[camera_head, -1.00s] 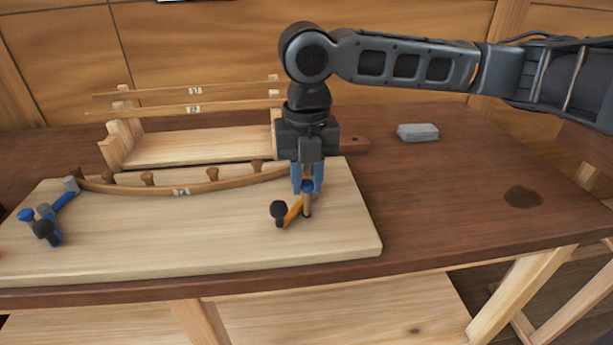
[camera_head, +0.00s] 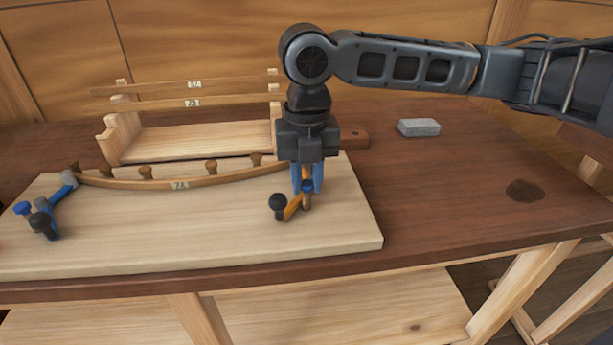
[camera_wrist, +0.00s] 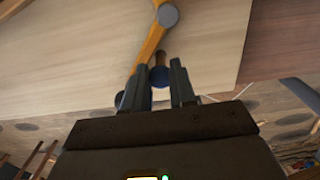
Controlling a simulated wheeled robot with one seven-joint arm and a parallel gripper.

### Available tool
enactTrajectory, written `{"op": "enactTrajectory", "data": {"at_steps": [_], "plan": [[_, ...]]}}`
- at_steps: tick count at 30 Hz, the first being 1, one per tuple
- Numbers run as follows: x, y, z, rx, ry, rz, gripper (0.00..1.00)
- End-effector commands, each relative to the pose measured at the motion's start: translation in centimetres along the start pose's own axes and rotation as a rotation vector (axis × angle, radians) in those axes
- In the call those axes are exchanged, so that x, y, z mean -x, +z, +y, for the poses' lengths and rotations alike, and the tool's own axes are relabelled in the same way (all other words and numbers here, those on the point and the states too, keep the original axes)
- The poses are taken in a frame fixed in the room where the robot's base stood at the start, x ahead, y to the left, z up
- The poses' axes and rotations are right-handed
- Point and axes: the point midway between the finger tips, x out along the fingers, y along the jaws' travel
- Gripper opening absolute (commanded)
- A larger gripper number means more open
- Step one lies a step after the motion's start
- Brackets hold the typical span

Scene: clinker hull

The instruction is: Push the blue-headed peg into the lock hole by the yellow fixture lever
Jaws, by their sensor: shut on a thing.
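The peg (camera_head: 307,200) has a blue head and a brown shaft and stands upright at the yellow fixture lever (camera_head: 293,208) on the right part of the pale board. My gripper (camera_head: 307,188) points down over it and is shut on the peg, with a finger at each side. The wrist view shows the peg (camera_wrist: 159,76) between the fingertips and the lever (camera_wrist: 150,45) running just past it. The lever ends in a black knob (camera_head: 278,201). The lock hole is hidden under the peg and fingers, so how deep the peg sits cannot be told.
The board (camera_head: 180,235) carries a curved strip (camera_head: 150,183) with several brown pegs. A blue lever (camera_head: 58,192) is at its left end. A wooden rack (camera_head: 190,142) stands behind. A grey block (camera_head: 418,127) lies right; the dark table right of the board is mostly clear.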

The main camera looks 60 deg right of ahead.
Motion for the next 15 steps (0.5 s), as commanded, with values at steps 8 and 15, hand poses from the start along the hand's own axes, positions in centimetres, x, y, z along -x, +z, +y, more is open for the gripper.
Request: {"op": "enactTrajectory", "data": {"at_steps": [8,15], "plan": [[-0.16,-0.03,-0.03,-0.001,-0.002,0.002,0.47],[-0.13,-0.03,-0.02,-0.001,-0.002,0.002,0.55]]}}
